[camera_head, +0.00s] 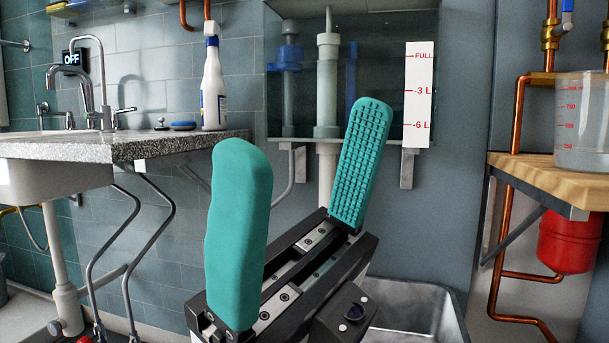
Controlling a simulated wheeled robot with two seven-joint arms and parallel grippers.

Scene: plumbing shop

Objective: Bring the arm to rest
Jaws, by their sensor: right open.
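My right gripper (302,165) fills the middle foreground. Its two teal fingers stand wide apart, with nothing between them. The near finger is smooth on the side that shows, and the far finger shows a ribbed pad. The fingers point up, in front of the glass tank (375,75) on the back wall. The gripper body comes up from the bottom edge, and the arm behind it is hidden. My left gripper is out of view.
A stone counter (120,146) with a tap (100,80) and a spray bottle (213,85) is at left. A wooden shelf (560,178) holds a clear measuring container (582,120) at right, beside copper pipes (518,110). A red vessel (568,240) hangs below. A metal basin (415,310) is behind the gripper.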

